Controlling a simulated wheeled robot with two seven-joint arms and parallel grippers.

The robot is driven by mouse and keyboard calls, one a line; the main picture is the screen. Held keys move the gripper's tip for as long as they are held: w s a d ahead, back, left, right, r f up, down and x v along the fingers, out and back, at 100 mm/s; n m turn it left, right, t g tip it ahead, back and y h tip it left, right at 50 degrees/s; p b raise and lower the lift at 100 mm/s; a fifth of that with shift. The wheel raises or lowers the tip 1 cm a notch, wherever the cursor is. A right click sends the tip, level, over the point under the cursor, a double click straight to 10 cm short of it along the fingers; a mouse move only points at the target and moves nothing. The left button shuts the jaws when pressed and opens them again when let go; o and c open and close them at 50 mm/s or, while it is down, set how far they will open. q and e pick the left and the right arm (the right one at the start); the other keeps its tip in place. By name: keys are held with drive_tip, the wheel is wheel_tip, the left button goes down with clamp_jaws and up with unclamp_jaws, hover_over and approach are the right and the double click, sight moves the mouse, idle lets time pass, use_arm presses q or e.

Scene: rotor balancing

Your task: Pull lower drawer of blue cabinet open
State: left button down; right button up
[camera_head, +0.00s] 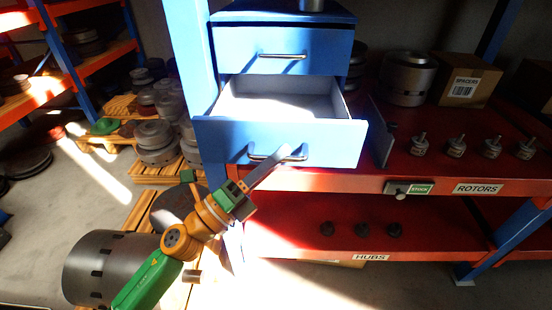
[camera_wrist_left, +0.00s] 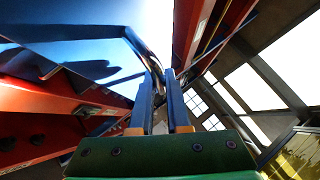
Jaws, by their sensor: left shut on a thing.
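The blue cabinet (camera_head: 284,17) stands on the red shelf, with an upper drawer (camera_head: 300,51) that is shut. Its lower drawer (camera_head: 335,135) is pulled out, and its pale inside (camera_head: 280,98) shows empty. My left gripper (camera_head: 280,156) reaches up from the lower left to the front of the lower drawer. It is shut on the lower drawer's metal handle (camera_head: 258,157), near the middle of the drawer front. In the left wrist view the two fingers (camera_wrist_left: 160,85) close around the handle bar (camera_wrist_left: 142,48). My right gripper is not in view.
The red shelf (camera_head: 440,172) right of the drawer holds several small metal parts, a metal cylinder (camera_head: 407,78) and a cardboard box (camera_head: 460,80). A blue post (camera_head: 190,50) stands left of the cabinet. Stacked rotors and a large cylinder (camera_head: 105,265) stand at left.

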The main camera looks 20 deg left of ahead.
use_arm(q)
drive_tip(key=c, duration=0.9)
unclamp_jaws()
drive_tip(key=shift+s+a+f+b, duration=0.15)
drive_tip(key=shift+s+f+b, duration=0.05)
drive_tip(key=shift+f+b, duration=0.1)
drive_tip(key=b+v, duration=0.3)
drive_tip(key=v, duration=0.3)
drive_tip(key=shift+s+a+r, duration=0.1)
drive_tip(key=shift+s+r, duration=0.05)
drive_tip(key=shift+s, duration=0.05)
